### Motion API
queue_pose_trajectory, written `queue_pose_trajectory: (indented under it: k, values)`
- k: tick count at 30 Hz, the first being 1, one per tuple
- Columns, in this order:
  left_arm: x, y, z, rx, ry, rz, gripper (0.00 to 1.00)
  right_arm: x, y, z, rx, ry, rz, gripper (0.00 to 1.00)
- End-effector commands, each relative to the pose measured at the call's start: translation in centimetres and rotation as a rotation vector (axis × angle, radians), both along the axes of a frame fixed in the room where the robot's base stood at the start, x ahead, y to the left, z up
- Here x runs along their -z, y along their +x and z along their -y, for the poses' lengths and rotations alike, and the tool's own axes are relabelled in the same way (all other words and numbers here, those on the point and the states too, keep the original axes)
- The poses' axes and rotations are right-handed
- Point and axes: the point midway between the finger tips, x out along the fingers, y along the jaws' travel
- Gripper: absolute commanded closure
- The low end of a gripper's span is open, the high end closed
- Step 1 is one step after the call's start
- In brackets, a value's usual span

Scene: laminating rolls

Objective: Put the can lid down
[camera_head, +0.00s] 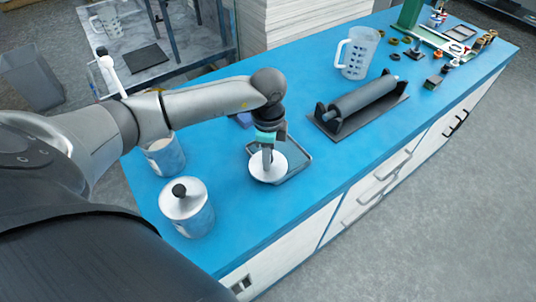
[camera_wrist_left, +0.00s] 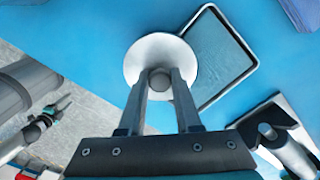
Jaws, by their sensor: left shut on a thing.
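The can lid (camera_head: 262,172) is a round pale disc with a knob. My left gripper (camera_head: 267,153) points down and is shut on its knob; the wrist view also shows the fingers (camera_wrist_left: 159,85) around the knob and the lid (camera_wrist_left: 148,52) beyond. The lid appears level and overlaps the near left part of a dark-rimmed tray (camera_head: 308,158); whether it touches is unclear. A metal can (camera_head: 190,220) with a black-knobbed lid stands nearer. Another can (camera_head: 167,160) is partly hidden by my left arm. A teal-marked gripper, apparently my right (camera_wrist_left: 57,108), is small and away from the lid.
A black stand with a grey roller (camera_head: 360,97) lies right of the tray. A clear pitcher (camera_head: 357,52) and several small parts stand farther along the blue bench. A small blue item (camera_head: 242,119) lies behind the gripper. The bench's front strip is clear.

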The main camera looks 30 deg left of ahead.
Motion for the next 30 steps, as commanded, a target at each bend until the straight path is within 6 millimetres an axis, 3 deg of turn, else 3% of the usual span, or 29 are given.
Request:
queue_pose_trajectory:
  k: [3,4,11,22,30]
  values:
    - [0.5,0.0,0.0,0.0,0.0,0.0,1.0,0.3,0.0,0.0,0.0,0.0,0.0,0.5]
    - [0.5,0.0,0.0,0.0,-0.001,0.0,0.65,0.2,0.0,0.0,0.0,0.0,0.0,0.5]
    - [0.4,0.0,0.0,0.0,0.0,0.0,0.4,0.2,0.0,0.0,0.001,0.0,0.0,0.5]
    - [-0.4,0.0,0.0,0.0,0.0,0.0,0.38,-0.2,0.0,0.0,0.001,0.0,0.0,0.5]
    - [-5.5,0.1,0.0,0.001,0.0,0.006,0.38,-0.7,0.0,0.0,0.001,0.0,0.0,0.5]
